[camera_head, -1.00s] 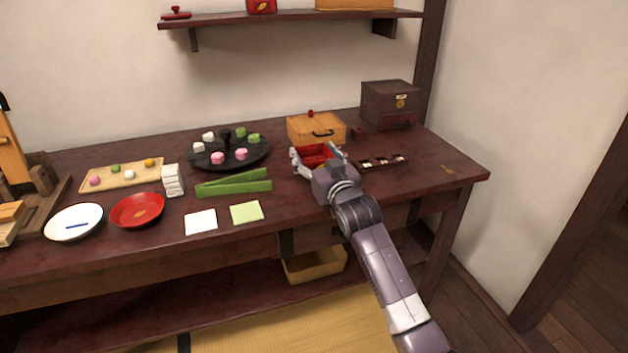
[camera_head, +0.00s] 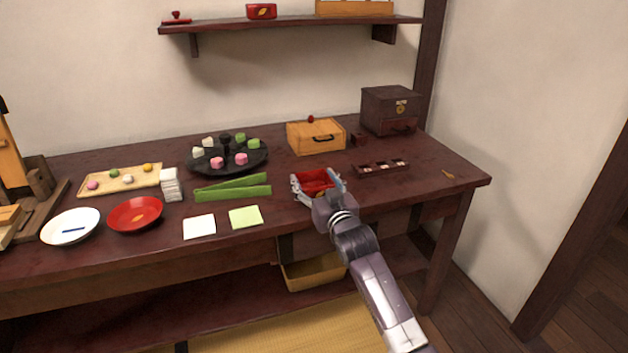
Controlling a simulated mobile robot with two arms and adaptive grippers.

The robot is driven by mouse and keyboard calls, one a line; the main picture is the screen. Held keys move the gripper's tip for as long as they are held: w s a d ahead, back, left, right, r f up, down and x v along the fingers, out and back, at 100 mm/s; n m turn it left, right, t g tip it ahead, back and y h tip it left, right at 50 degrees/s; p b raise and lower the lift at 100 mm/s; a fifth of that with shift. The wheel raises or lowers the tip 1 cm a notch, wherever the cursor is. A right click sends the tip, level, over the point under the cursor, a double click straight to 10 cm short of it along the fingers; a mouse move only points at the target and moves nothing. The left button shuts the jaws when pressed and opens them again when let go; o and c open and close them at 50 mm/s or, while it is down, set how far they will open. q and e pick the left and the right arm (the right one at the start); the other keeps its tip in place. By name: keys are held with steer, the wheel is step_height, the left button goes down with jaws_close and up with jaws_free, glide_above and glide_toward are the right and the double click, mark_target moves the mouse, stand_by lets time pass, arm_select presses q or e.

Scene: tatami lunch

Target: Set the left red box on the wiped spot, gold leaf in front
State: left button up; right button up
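My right gripper (camera_head: 318,184) has its fingers on either side of an open-looking red box (camera_head: 316,179) at the front middle of the table, and appears shut on it. The gripper hides the box's near side, so no gold leaf shows on it. I cannot tell whether the box touches the table. Another red box (camera_head: 262,11) with a gold leaf on its front sits on the wall shelf. I cannot make out a wiped spot on the dark table (camera_head: 300,217). My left gripper is not in view.
A wooden box (camera_head: 316,137) stands behind my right gripper, with a dark chest (camera_head: 389,110) at the back right. A narrow sectioned tray (camera_head: 381,168) lies to the right.

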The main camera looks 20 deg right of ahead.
steer(key=o, duration=0.4)
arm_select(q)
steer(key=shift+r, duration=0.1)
arm_select(e)
steer(key=shift+r, duration=0.1)
